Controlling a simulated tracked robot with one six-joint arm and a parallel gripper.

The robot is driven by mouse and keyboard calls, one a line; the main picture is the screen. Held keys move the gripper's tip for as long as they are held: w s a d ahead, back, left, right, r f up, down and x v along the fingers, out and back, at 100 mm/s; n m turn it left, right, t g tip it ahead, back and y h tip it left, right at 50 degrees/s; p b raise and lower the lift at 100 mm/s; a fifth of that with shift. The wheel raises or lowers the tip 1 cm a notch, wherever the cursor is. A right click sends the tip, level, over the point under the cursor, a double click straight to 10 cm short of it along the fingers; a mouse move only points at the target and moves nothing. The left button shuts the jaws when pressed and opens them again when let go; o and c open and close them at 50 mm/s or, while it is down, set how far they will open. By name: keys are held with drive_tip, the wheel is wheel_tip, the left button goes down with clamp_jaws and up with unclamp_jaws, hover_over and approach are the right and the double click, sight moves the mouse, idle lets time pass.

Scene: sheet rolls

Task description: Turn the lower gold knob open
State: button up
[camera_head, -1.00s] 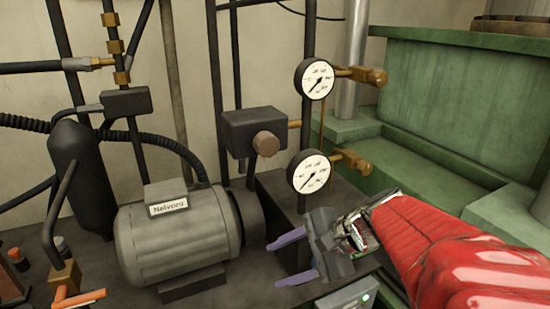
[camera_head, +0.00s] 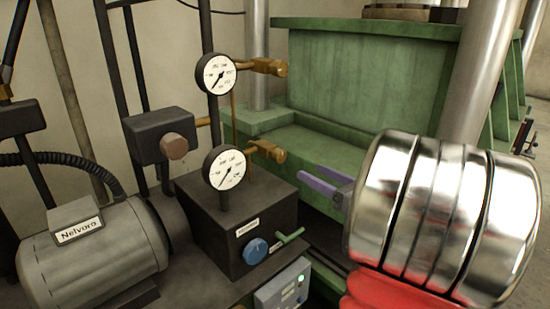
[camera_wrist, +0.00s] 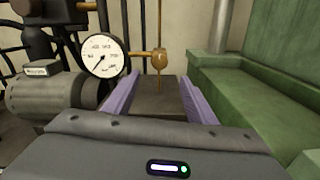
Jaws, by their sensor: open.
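The lower gold knob (camera_head: 267,151) sticks out to the right of the lower white-faced gauge (camera_head: 225,168), above a dark box. The upper gold knob (camera_head: 265,67) sits beside the upper gauge (camera_head: 216,73). My gripper (camera_head: 312,173) is open and empty, its purple fingers just right of and slightly below the lower knob, apart from it. In the wrist view one gold knob (camera_wrist: 160,59), seemingly the lower one, stands ahead between and beyond the open fingers (camera_wrist: 160,82). My wrist hides part of the gripper in the head view.
The dark box (camera_head: 228,222) below carries a blue knob (camera_head: 256,250) and a green lever (camera_head: 290,237). A grey control box (camera_head: 284,286) stands in front. A grey motor (camera_head: 95,258) is at left. Green machinery (camera_head: 370,80) rises behind and to the right.

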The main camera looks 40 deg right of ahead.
sight(282, 158)
drive_tip(key=shift+w, duration=0.1)
drive_tip(key=w, duration=1.3)
drive_tip(key=shift+w+a, duration=0.25)
drive_tip(key=shift+w, duration=0.1)
drive_tip(key=shift+c, duration=0.6)
drive_tip(key=c, duration=0.9)
